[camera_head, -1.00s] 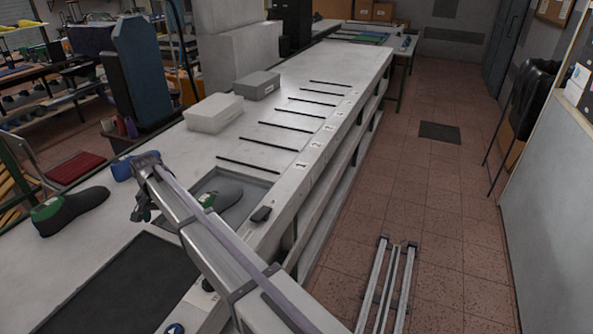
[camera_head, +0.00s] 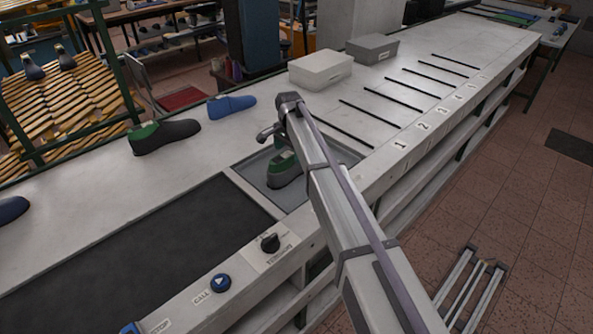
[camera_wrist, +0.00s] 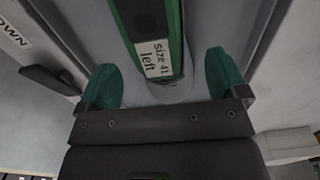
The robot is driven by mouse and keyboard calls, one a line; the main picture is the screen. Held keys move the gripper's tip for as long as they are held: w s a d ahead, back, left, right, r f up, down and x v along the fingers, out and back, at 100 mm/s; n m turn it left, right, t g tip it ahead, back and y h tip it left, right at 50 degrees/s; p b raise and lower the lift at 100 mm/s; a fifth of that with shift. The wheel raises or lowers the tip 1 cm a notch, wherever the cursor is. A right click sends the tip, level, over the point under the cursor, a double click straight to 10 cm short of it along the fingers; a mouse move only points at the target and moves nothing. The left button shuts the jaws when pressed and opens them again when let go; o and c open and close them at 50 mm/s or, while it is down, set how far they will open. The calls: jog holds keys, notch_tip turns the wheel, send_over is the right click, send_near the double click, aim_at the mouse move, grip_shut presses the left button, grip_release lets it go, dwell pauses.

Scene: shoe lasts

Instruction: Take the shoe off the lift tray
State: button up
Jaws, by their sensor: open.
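The shoe (camera_head: 284,174), dark grey with a green top, sits on the grey recessed lift tray (camera_head: 343,153) in the head view, partly hidden by my arm. In the wrist view the shoe (camera_wrist: 150,28) shows its green rim and a label reading "size 41 left". My gripper (camera_wrist: 164,82) is open, with its two green fingertips apart on either side of the shoe's labelled end. I see no contact between the fingertips and the shoe. In the head view my gripper is mostly hidden at the end of my arm, over the tray.
A dark shoe with a green top (camera_head: 165,135) and a blue shoe (camera_head: 231,106) stand on the bench behind the tray. A white box (camera_head: 320,70) and a grey box (camera_head: 372,49) stand farther back. A black belt (camera_head: 130,255) lies left of the tray; a dark knob (camera_head: 270,243) sits in front.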

aim_at(291, 160)
jog(key=f+b, duration=0.5)
jog(key=shift+w+d+f, duration=0.15)
jog(key=shift+w+f, duration=0.05)
jog(key=shift+r, duration=0.25)
jog(key=c, duration=1.6)
jog(key=shift+c, duration=0.2)
